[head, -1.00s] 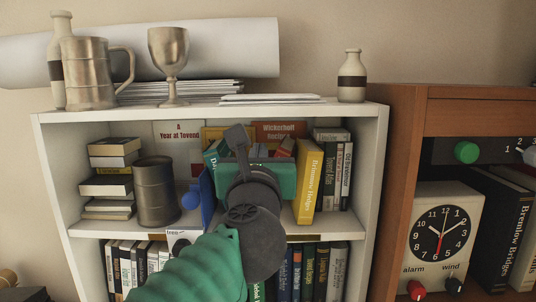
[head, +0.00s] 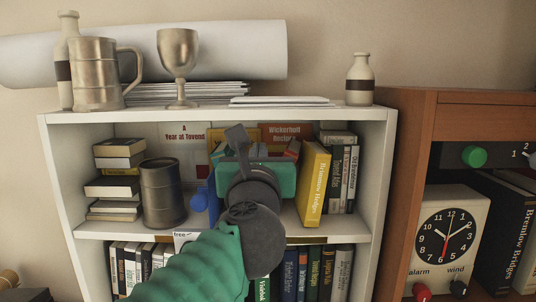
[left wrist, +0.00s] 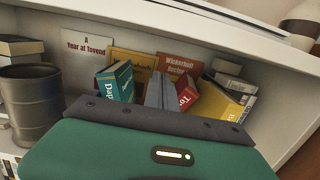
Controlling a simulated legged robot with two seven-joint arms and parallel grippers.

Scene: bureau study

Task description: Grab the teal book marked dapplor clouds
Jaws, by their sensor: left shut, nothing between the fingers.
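The teal book (left wrist: 118,80) stands tilted on the upper shelf in the left wrist view. Its spine shows the letters "Dap" and the rest of the title is cut off by my gripper. My left gripper (left wrist: 160,82) is shut and empty. Its grey fingers point into the shelf just right of the teal book, between it and a leaning red book (left wrist: 187,92). A gap shows between fingers and book. My right gripper is not in view.
A yellow book (head: 313,185) and several upright books (head: 344,175) stand to the right. A dark metal can (head: 162,193) and a book stack (head: 116,180) stand to the left. The white bookcase top (head: 215,113) is overhead, with a goblet (head: 179,60) and mug (head: 95,75).

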